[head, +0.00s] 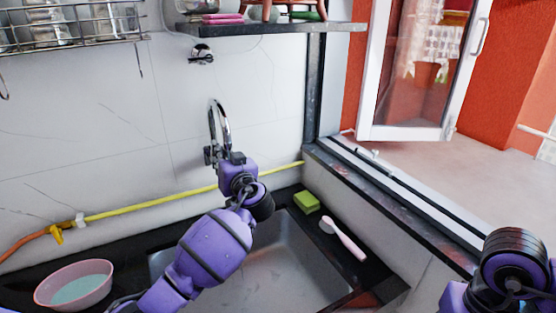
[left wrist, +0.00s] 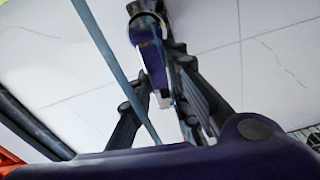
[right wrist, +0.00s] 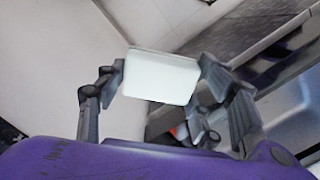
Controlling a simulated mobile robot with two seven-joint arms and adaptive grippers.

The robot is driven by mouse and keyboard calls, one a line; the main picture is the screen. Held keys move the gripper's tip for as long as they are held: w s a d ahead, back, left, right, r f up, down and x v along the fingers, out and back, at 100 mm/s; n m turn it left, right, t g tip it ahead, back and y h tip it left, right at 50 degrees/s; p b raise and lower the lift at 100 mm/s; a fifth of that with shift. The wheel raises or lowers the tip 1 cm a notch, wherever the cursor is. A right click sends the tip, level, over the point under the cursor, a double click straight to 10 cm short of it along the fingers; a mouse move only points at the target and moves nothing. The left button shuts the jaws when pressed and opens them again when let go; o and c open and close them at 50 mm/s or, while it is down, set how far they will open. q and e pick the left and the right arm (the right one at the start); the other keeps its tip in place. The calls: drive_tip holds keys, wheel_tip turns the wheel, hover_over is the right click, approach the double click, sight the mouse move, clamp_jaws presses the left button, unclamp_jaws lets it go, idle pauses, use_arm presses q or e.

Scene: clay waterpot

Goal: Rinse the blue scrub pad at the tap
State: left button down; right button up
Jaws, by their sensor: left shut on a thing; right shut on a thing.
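The chrome tap (head: 219,120) stands against the tiled wall, its spout curving up over the sink (head: 290,262). My left gripper (head: 224,158) is at the tap's base; its own body hides part of the contact. In the left wrist view its fingers (left wrist: 160,62) are closed around a shiny, purple-tinted part that looks like the tap's handle (left wrist: 147,30). My right gripper (right wrist: 162,78) is shut on a pale, nearly white block, which looks like the scrub pad (right wrist: 160,77); no clearly blue face shows.
A green-yellow sponge (head: 306,202) and a pink-handled brush (head: 345,240) lie on the sink's right rim. A pink bowl (head: 72,287) stands at the left. A yellow hose (head: 150,206) runs along the wall. A shelf (head: 270,29) hangs above; the window (head: 420,70) is open.

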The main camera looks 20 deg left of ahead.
use_arm(q)
drive_tip(key=shift+w+d+f+m, duration=0.15)
drive_tip(key=shift+w+d+m, duration=0.25)
drive_tip(key=shift+m, duration=0.6)
drive_tip(key=c, duration=1.6)
unclamp_jaws()
drive_tip(key=v, duration=1.2)
drive_tip(key=shift+s, duration=0.1)
